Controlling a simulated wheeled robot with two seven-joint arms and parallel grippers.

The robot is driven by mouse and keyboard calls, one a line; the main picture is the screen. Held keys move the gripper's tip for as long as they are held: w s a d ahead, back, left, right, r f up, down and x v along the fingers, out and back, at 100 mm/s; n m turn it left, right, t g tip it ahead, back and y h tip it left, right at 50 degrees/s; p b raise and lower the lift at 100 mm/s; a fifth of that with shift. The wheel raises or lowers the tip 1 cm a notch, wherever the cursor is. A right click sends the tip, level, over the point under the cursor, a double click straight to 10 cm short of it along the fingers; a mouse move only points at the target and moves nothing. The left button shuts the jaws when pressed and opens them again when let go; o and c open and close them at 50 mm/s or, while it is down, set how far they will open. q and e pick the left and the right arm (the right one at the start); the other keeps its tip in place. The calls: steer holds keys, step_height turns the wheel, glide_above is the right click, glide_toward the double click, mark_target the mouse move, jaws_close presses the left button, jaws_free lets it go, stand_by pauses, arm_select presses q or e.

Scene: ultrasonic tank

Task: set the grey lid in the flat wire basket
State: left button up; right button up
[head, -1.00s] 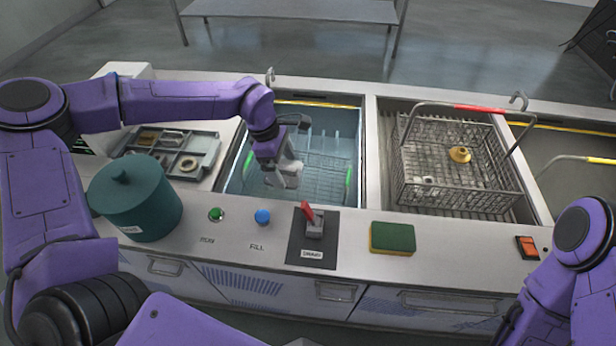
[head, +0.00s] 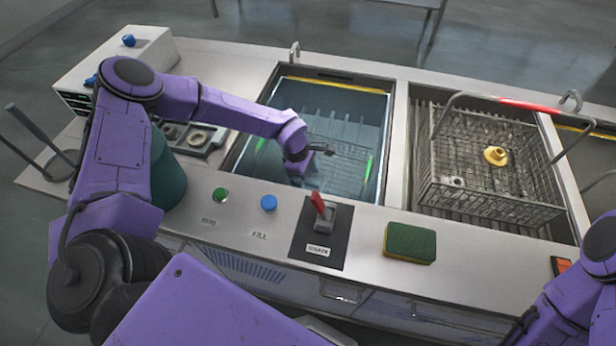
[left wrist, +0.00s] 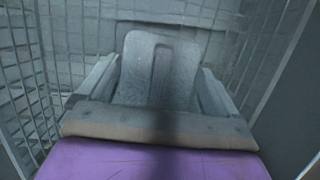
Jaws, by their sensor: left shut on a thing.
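My left gripper (head: 298,174) reaches down into the water-filled tank at the centre of the head view, its fingers hard to see there. In the left wrist view, its two fingers (left wrist: 157,85) are shut on a grey, rounded plate with a central ridge, which looks like the grey lid (left wrist: 136,72). The lid is not clear in the head view. A flat wire basket (head: 345,172) shows faintly inside the tank. Wire mesh surrounds the gripper in the wrist view; whether the lid touches it I cannot tell. My right gripper is out of view.
A deeper wire basket (head: 470,195) with a red-gripped handle and a brass part (head: 495,155) stands in the right basin. A red-handled switch (head: 320,215), a green-and-yellow sponge (head: 410,243) and buttons line the front ledge. A teal pot (head: 170,180) is partly behind my left arm.

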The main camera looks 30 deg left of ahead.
arm_select(q)
steer(key=shift+f, duration=0.1)
steer(key=shift+f, duration=0.15)
steer(key=o, duration=1)
steer(key=shift+o, duration=0.2)
steer(key=shift+r, duration=0.3)
steer(key=v, duration=1.1)
steer(key=shift+r, duration=0.4)
steer(key=shift+a, duration=0.1)
